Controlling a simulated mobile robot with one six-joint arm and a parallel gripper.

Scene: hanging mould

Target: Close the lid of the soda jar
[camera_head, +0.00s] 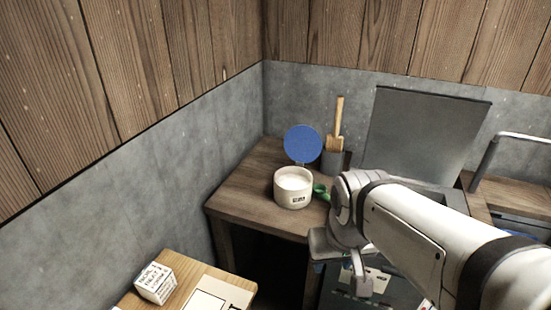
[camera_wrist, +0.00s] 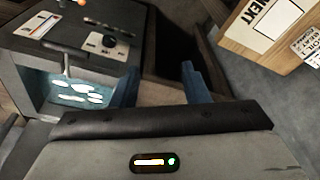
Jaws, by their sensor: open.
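The soda jar (camera_head: 294,190) is a short white round tub with a small dark label and whitish contents. It stands upright on the dark wooden corner table in the head view. Its round blue lid (camera_head: 302,144) is raised open at the back of the rim. My gripper shows in the wrist view (camera_wrist: 160,85) as two blue fingers spread apart with nothing between them. In the head view my arm comes in from the right, and its wrist is to the right of the jar and nearer the camera. The fingers are mostly hidden there. The jar is not in the wrist view.
A grey holder (camera_head: 332,162) with a wooden-handled tool stands behind the jar. A green object (camera_head: 321,191) lies at its right. A raised grey panel (camera_head: 422,135) stands at the back right. A labelled white box (camera_head: 155,283) sits on a light wooden surface at front left.

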